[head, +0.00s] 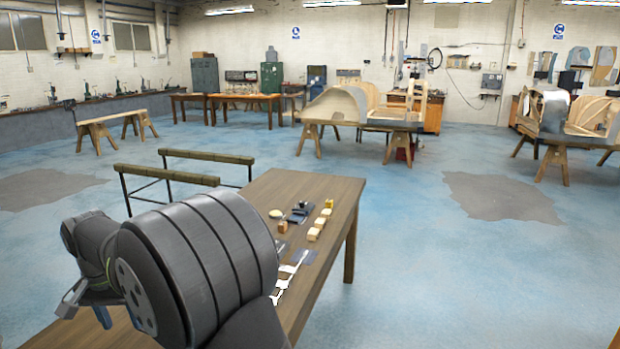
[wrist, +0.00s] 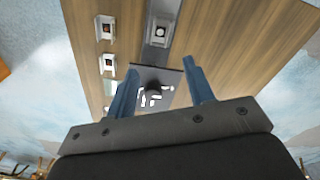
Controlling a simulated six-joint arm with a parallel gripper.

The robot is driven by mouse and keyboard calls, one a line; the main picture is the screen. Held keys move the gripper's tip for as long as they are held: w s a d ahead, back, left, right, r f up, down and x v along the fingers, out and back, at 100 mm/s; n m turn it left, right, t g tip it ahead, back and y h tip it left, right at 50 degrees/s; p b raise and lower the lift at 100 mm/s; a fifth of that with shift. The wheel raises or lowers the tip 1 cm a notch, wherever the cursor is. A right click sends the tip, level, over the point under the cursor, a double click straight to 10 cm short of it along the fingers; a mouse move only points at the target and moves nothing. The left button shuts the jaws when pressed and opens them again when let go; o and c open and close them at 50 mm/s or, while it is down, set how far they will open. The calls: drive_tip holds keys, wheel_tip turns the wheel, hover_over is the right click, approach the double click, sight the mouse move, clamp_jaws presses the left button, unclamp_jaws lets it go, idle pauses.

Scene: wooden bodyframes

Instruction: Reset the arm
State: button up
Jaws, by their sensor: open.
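My gripper (head: 87,306) is at the lower left of the head view, beyond my dark arm links. Its two blue-grey fingers also show in the wrist view (wrist: 163,88), spread apart with nothing between them that I can see held. The wrist view looks down on the wooden table (wrist: 225,45), with a dark plate bearing white shapes (wrist: 150,98) seen between the fingers. The gripper appears to be above the table, apart from its objects. My arm hides part of the table (head: 310,188) in the head view.
Small wooden blocks (head: 313,234) stand in a row near the table's right edge. Dark small items (head: 298,214) and white flat pieces (head: 292,269) lie beside them. Wooden bodyframes (head: 345,106) are farther back. The blue floor to the right is open.

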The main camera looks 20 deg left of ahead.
drive_tip(key=shift+s+d+r+n+t+y, duration=0.15)
drive_tip(key=shift+s+d+r+n+t, duration=0.3)
drive_tip(key=shift+r+n, duration=0.5)
drive_tip(key=shift+s+d+r+n+t+y, duration=0.2)
drive_tip(key=shift+d+r+n, duration=0.4)
drive_tip(key=shift+n, duration=0.7)
drive_tip(key=shift+s+d+r+n+t+y, duration=0.1)
drive_tip(key=shift+s+d+r+n+t, duration=0.25)
drive_tip(key=shift+r+n, duration=0.6)
drive_tip(key=shift+d+f, duration=0.1)
drive_tip(key=shift+f, duration=0.1)
drive_tip(key=o, duration=1.1)
drive_tip(key=shift+o, duration=0.2)
drive_tip(key=a+f+n+g, duration=0.1)
drive_tip(key=f+n, duration=0.1)
drive_tip(key=f, duration=0.3)
drive_tip(key=a+f+n, duration=0.1)
drive_tip(key=f+n, duration=0.1)
drive_tip(key=f, duration=0.4)
drive_tip(key=a+f+n+g+h, duration=0.1)
drive_tip(key=f+n, duration=0.1)
drive_tip(key=f, duration=0.4)
drive_tip(key=shift+w+a+f+g, duration=0.2)
drive_tip(key=shift+g, duration=0.1)
wheel_tip(320, 180, up, 10)
